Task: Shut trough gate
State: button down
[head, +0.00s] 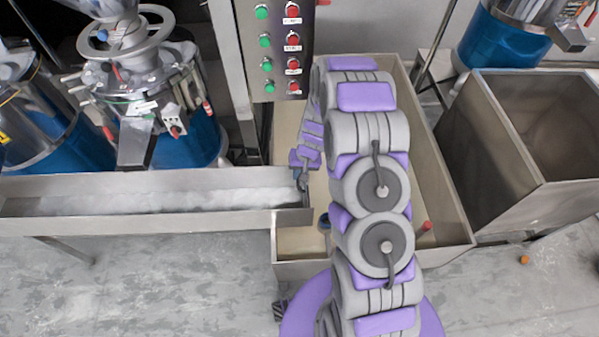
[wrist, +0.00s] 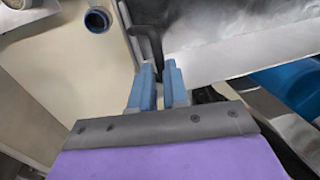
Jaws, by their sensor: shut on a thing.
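The metal trough (head: 150,186) runs across the left of the head view, with pale material along its bottom. Its right end reaches over a beige bin. In the wrist view the trough (wrist: 235,45) fills the upper right. A dark bent handle (wrist: 150,42) at the trough's end leads down to my gripper (wrist: 160,84). My gripper is shut on this gate handle, its blue fingers either side of it. In the head view my gripper (head: 302,180) is small at the trough's right end, partly hidden by my arm. The gate plate itself is hard to make out.
The beige bin (head: 440,190) lies under my arm, with a blue ring-shaped object (wrist: 97,20) in it. An empty metal hopper (head: 500,150) stands right. Grinders with blue bases (head: 190,140) stand behind the trough. A button panel (head: 277,45) is above.

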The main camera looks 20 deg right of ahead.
jog(key=x, duration=0.2)
jog(key=shift+w+d+f, duration=0.1)
jog(key=shift+d+f, duration=0.1)
jog(key=shift+f, duration=0.1)
jog(key=c, duration=1.2)
grip_release()
jog(key=shift+a, duration=0.1)
jog(key=shift+o, duration=0.2)
jog(key=p+v, duration=0.2)
jog(key=v, duration=1.5)
jog(key=shift+r+p, duration=0.15)
jog(key=shift+p, duration=0.15)
